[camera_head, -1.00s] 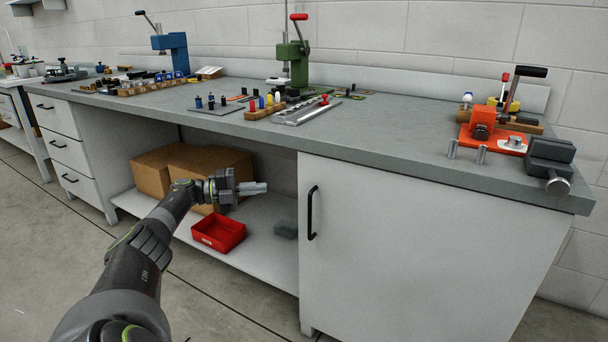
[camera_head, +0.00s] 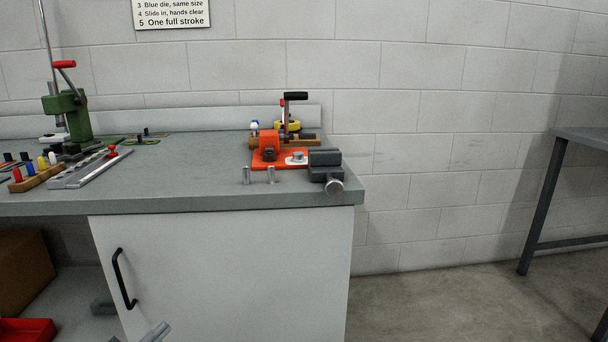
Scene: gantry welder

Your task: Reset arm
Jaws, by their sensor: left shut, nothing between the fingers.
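My left gripper (camera_head: 155,333) shows only as its fingertips at the bottom edge, in front of the white cabinet door. Its fingers are shut with nothing between them, and the rest of the left arm is out of the picture. My right gripper and arm are not in view.
The grey workbench (camera_head: 220,196) carries a green press (camera_head: 72,118), an orange fixture (camera_head: 268,149), a dark vise (camera_head: 326,165) and two metal pins. A red bin (camera_head: 27,331) sits on the lower shelf. Floor is clear right of the bench, before another table (camera_head: 582,137).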

